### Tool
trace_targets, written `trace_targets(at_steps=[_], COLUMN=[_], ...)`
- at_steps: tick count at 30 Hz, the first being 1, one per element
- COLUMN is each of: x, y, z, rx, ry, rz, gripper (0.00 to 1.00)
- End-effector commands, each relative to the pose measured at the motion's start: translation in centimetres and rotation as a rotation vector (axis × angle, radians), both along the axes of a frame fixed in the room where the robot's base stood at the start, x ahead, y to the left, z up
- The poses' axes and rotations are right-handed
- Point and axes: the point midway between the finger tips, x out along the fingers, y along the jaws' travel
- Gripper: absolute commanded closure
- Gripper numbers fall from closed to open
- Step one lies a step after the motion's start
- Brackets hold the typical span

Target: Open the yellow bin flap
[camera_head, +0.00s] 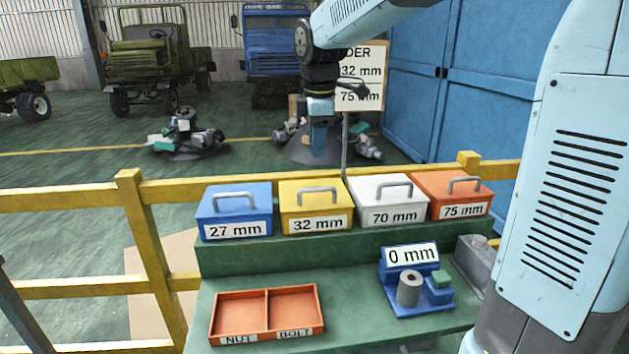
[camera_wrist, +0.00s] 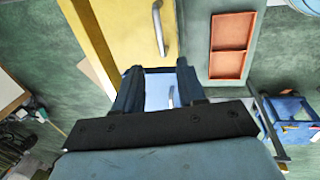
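The yellow bin (camera_head: 315,224) is labelled 32 mm and stands on the green shelf between the blue and white bins. Its flap (camera_head: 297,187) is down, with a grey handle (camera_head: 318,190) on top. My gripper (camera_head: 319,155) points down above and behind the bin in the head view, apart from it. In the wrist view the yellow flap (camera_wrist: 122,30) and its handle (camera_wrist: 158,28) lie beyond my fingertips.
The blue bin (camera_head: 235,200), white bin (camera_head: 388,190) and orange bin (camera_head: 452,187) flank the yellow one, all closed. An empty orange tray (camera_head: 240,316) and a blue 0 mm gauge (camera_head: 418,302) are below. A yellow railing (camera_head: 140,185) and a sign (camera_head: 360,95) stand behind.

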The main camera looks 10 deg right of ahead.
Motion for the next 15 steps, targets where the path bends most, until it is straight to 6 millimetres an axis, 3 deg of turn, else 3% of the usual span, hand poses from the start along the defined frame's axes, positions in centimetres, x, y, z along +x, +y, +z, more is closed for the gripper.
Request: trace_targets(at_steps=[15], x=[1.9], y=[-0.9], z=[-8.9], rx=[0.000], ry=[0.004], rz=[-0.016], gripper=[0.60])
